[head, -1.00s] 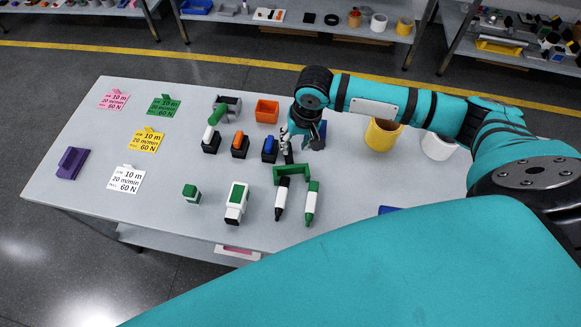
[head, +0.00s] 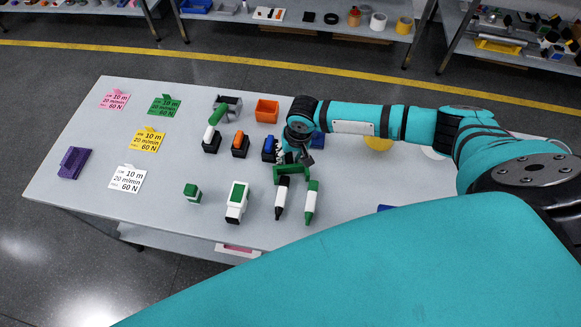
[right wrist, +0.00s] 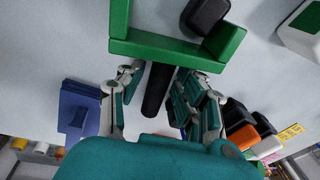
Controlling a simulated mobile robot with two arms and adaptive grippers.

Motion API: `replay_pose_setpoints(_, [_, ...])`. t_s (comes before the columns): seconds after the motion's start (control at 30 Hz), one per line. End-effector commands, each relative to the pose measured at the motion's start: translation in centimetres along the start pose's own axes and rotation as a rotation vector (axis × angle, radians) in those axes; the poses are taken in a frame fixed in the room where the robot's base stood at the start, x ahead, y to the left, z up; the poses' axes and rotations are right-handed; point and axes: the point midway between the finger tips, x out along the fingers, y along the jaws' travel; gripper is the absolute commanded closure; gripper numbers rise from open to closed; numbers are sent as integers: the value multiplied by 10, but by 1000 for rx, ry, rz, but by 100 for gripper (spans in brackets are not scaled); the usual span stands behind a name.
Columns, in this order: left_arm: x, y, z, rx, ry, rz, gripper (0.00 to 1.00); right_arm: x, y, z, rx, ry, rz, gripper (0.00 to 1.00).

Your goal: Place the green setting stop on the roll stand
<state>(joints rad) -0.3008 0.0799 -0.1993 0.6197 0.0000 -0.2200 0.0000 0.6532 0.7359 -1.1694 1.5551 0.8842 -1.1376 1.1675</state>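I take the green U-shaped bracket (head: 291,172) with a black rod (right wrist: 157,90) as the green setting stop; it lies on the table behind two markers. It also shows at the top of the right wrist view (right wrist: 175,45). My right gripper (right wrist: 159,73) is open, its fingers on either side of the rod with a gap visible at the left. In the head view the right gripper (head: 287,158) is just behind the bracket, its fingertips partly hidden. I take the grey stand (head: 234,104) with a green roll as the roll stand. My left gripper is not in view.
Black blocks with white, orange and blue tops (head: 240,146) stand left of the gripper. An orange bin (head: 267,111) is behind them. A black-tipped marker (head: 282,198) and a green marker (head: 312,203) lie in front. Labels and a purple piece (head: 73,162) lie at left.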

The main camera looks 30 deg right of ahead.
Motion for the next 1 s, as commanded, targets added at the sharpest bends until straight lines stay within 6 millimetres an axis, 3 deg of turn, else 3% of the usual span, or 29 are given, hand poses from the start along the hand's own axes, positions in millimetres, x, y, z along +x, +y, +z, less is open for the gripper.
replay_pose_setpoints(0.03, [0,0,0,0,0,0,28,0,0,0,0,0,0,70])
replay_pose_setpoints(0.27, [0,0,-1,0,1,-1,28,0,0,0,0,0,0,100])
replay_pose_setpoints(0.77, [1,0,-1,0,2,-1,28,-4,-1,-1,1,1,-2,100])
replay_pose_setpoints(1.0, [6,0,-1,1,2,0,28,-30,-5,-4,0,2,-4,100])
